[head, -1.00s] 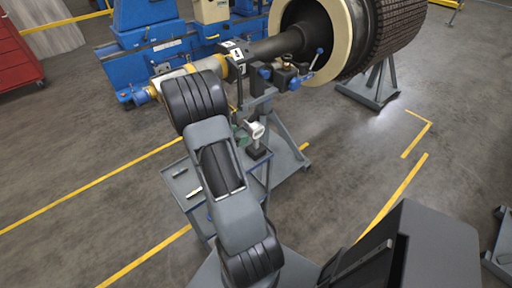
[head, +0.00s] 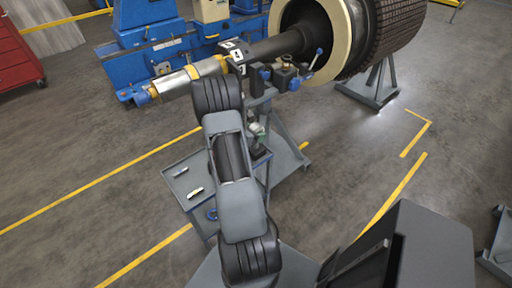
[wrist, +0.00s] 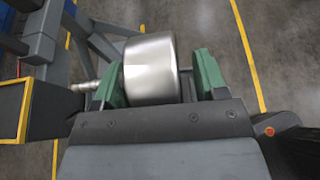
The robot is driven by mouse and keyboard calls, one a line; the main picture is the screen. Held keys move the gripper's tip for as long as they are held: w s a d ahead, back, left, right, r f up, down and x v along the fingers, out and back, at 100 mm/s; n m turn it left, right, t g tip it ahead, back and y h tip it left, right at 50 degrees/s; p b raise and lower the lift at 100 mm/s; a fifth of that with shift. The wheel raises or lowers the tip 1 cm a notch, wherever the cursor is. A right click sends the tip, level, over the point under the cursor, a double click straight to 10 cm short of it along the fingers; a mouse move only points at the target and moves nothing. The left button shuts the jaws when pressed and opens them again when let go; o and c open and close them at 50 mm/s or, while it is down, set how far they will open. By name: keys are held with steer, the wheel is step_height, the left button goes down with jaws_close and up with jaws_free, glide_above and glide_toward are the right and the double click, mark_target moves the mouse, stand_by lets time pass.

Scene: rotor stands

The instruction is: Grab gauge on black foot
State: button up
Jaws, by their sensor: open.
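The gauge shows in the wrist view as a shiny metal drum (wrist: 151,68) with a thin stem pointing left. My gripper (wrist: 160,64) is open, with one green finger on each side of the drum. The left finger is very close to the drum, and I cannot tell whether it touches. A gap shows at the right finger. In the head view the gauge (head: 257,130) is small, pale and partly hidden by my arm. Its black foot (head: 261,151) is partly visible on the grey cart. The foot cannot be made out in the wrist view.
The grey cart (head: 178,186) carries small tools left of my arm. A large shaft (head: 275,48) with a rotor on a grey stand lies behind. A dark box with a yellow edge (wrist: 22,108) is at left in the wrist view. Open floor lies to the right.

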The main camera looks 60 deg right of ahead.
jaws_close()
stand_by(0.6)
